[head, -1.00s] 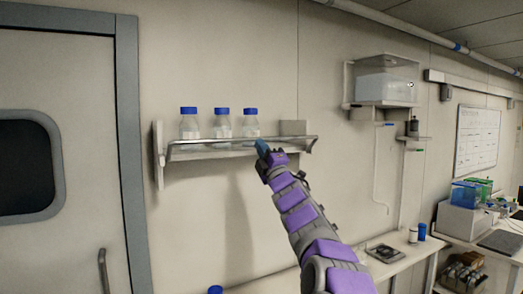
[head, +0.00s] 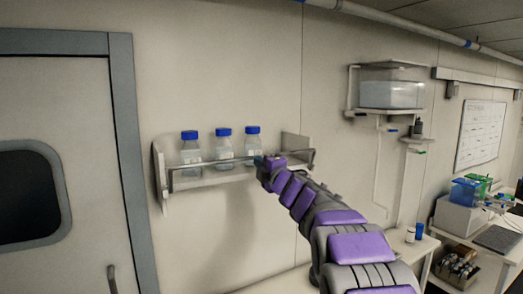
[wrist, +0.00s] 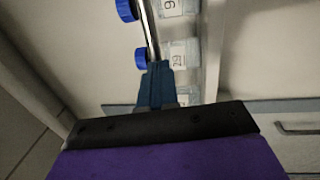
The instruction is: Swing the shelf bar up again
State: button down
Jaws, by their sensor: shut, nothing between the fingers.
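The shelf bar (head: 205,168) is a thin metal rail along the front of the wall shelf (head: 215,179). In the head view it crosses in front of the lower parts of three blue-capped bottles (head: 224,146), above the shelf's front edge. My gripper (head: 266,161) is at the bar, right of the bottles. In the wrist view its blue fingers (wrist: 155,85) are shut, with the bar (wrist: 149,30) running up from their tips. They look touching or very close; the bar is not between them. Part of the bar is hidden behind my gripper.
A grey door (head: 55,180) is at the left. A bracketed shelf with a clear tank (head: 392,93) hangs at the right. The wall beneath the bar is clear.

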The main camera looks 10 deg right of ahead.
jog(key=w+r+p, duration=0.1)
jog(key=p, duration=0.3)
jog(key=w+a+r+g+p, duration=0.1)
jog(key=p, duration=0.2)
jog(key=shift+w+p, duration=0.35)
jog(key=shift+r, duration=0.1)
dwell(0.5)
